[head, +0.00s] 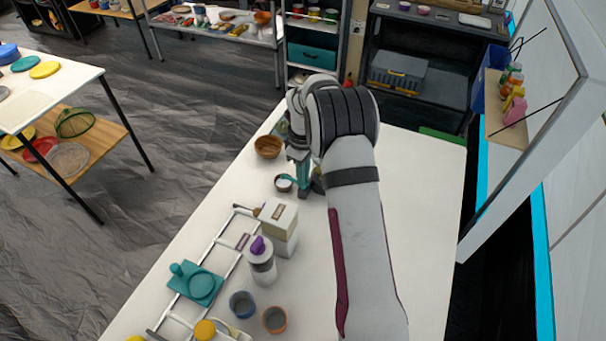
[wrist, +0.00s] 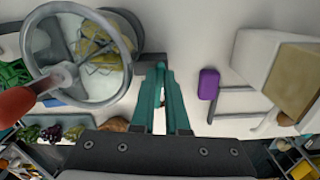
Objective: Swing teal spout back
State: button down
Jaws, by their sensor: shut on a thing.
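My gripper (head: 304,190) reaches down to the white counter at the far end of the arm. Its two teal fingers (wrist: 160,75) come together at the tips in the wrist view. A thin teal piece, which looks like the spout (head: 286,177), runs left from the fingers above a small brown bowl (head: 278,188) with white contents. The fingers are shut on it. In the wrist view I cannot separate the spout from the same-coloured fingers. The arm hides the spout's base.
A grey wheel with a red knob (wrist: 15,108) is close at left in the wrist view. A cream box (head: 278,222), a purple-topped canister (head: 261,262) and two cups (head: 242,304) stand nearer on the counter. A brown bowl (head: 268,147) stands behind. The counter's right side is clear.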

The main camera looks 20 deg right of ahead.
dwell(0.7)
jog(key=n, duration=1.9)
jog(key=shift+a, duration=0.1)
jog(key=shift+n, duration=0.3)
dwell(0.3)
jog(key=c, duration=1.2)
grip_release()
